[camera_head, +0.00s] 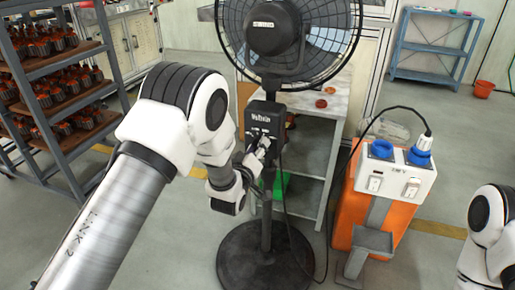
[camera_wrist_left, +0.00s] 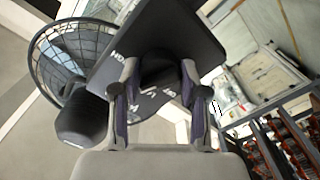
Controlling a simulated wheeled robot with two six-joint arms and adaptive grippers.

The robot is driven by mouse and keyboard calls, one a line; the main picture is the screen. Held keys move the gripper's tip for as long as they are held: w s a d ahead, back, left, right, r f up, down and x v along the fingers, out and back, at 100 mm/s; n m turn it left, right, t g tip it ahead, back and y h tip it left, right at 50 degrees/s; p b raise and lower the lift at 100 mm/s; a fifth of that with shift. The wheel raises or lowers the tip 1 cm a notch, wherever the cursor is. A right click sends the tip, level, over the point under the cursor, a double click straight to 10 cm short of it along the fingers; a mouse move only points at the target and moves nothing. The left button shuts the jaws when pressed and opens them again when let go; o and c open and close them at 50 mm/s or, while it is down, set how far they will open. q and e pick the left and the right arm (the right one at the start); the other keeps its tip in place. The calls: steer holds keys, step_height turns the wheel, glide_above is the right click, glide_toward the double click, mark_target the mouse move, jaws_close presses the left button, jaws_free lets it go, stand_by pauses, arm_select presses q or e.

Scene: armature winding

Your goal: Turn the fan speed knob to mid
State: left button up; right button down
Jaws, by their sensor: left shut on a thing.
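A black pedestal fan (camera_head: 275,28) stands in front of me with a control box (camera_head: 266,118) on its pole. My left gripper (camera_head: 262,150) is at the front of this box. In the left wrist view the left gripper (camera_wrist_left: 160,88) has its two fingers on either side of the dark round fan speed knob (camera_wrist_left: 160,70), shut on it. The box face (camera_wrist_left: 178,40) shows white markings around the knob, partly hidden by the fingers. I cannot read which setting the knob points to. My right arm shows at the right edge of the head view, but its gripper is out of view.
An orange unit with a white socket panel (camera_head: 397,180) stands right of the fan, with a black cable plugged in. A shelf rack (camera_head: 65,70) of parts is at left. A grey table (camera_head: 318,105) stands behind the fan. The round fan base (camera_head: 240,262) rests on the floor.

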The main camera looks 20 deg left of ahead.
arm_select(q)
steer(key=o, duration=1.1)
steer(key=shift+o, duration=0.2)
steer(key=s, duration=1.2)
steer(key=shift+a, duration=0.2)
